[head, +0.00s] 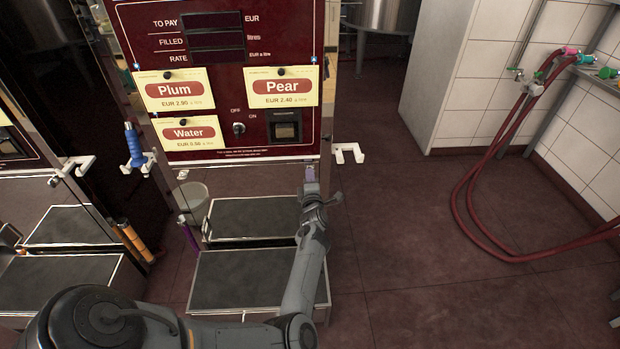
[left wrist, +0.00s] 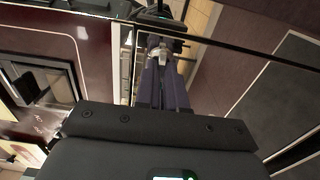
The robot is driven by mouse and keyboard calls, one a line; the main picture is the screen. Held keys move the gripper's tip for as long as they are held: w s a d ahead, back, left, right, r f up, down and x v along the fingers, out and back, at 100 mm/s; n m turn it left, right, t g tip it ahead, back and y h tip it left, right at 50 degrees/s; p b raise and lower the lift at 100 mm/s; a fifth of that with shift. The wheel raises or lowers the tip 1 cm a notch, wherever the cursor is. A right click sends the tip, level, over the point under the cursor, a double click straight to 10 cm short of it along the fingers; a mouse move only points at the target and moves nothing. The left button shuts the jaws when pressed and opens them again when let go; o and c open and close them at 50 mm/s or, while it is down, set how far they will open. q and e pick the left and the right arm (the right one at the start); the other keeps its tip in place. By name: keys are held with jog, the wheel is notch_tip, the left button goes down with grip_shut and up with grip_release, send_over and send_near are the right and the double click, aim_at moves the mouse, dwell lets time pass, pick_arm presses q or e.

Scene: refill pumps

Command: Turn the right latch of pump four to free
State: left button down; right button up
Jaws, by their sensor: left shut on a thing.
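The pump (head: 240,100) is a tall unit with a dark red front panel and cream labels reading Plum, Pear and Water. My left gripper (head: 311,188) is at the lower right of this panel, shut on a small part there that looks like the right latch. In the left wrist view, the fingers (left wrist: 160,72) close around a small pale piece, the right latch (left wrist: 160,50), beside the pump's edge. The gripper hides most of the latch, so its turned position cannot be told. My right gripper is not in view.
A white forked bracket (head: 349,152) sticks out at the pump's right side. A blue-handled nozzle (head: 133,145) hangs at its left. Dark step platforms (head: 250,280) lie below. Red hoses (head: 470,190) hang at the right wall. The floor (head: 400,240) between is clear.

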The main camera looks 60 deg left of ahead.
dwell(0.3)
pick_arm(q)
jog(key=c, duration=1.2)
grip_release()
jog(key=shift+a, duration=0.1)
